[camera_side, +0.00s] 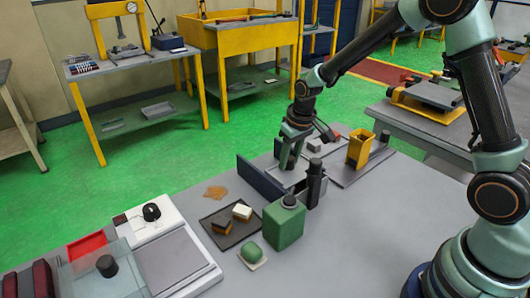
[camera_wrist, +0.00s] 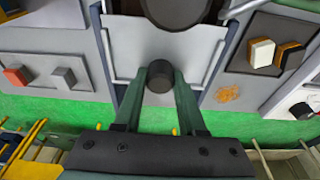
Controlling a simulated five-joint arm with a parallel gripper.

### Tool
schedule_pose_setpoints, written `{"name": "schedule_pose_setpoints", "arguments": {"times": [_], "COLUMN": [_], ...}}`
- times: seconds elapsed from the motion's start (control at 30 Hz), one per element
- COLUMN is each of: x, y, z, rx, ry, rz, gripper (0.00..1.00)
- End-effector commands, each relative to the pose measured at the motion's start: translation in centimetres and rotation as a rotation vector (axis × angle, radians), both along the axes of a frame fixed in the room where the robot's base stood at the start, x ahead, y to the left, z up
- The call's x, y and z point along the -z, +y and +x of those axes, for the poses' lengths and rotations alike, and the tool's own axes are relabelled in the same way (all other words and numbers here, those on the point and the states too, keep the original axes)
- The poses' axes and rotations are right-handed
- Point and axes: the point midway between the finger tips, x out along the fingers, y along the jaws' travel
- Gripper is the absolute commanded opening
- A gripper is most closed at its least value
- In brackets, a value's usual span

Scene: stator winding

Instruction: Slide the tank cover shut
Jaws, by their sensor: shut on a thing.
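The tank cover is a light grey plate with a short dark round knob (camera_wrist: 159,77). The plate (camera_wrist: 128,48) lies between dark blue side walls in the wrist view. In the side view a dark blue wall (camera_side: 261,181) of the tank stands in front of my gripper (camera_side: 291,158) and hides part of the plate. My gripper (camera_wrist: 160,72) points down with its two green fingers shut on the knob, one on each side. I cannot tell how much of the tank the plate covers.
A black upright cylinder (camera_side: 315,184) stands close to my gripper, with a green canister (camera_side: 285,222) beside it. A dark tray with two blocks (camera_side: 226,224) and a brown spill (camera_side: 216,192) lie left. A yellow holder (camera_side: 360,149) stands right. The front right tabletop is clear.

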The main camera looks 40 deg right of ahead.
Motion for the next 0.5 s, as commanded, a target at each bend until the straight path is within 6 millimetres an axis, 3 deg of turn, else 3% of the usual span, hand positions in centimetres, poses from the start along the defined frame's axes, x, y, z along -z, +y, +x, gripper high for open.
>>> {"name": "schedule_pose_setpoints", "arguments": {"times": [0.03, 0.13, 0.17, 0.2, 0.23, 0.3, 0.5], "x": [0.69, 0.71, 0.72, 0.73, 0.73, 0.73, 0.69], "y": [0.03, 0.03, 0.03, 0.03, 0.03, 0.07, 0.17], "z": [-0.98, -1.41, -1.44, -1.41, -1.41, -1.41, -1.39], "rx": [-0.001, -0.001, -0.001, -0.001, -0.001, -0.002, -0.004], "ry": [0.025, 0.026, 0.026, 0.026, 0.026, 0.026, 0.026], "rz": [0.000, 0.000, 0.000, 0.000, 0.000, 0.001, 0.000], "gripper": [0.09, 0.09, 0.44, 0.59, 0.63, 0.68, 0.68]}}
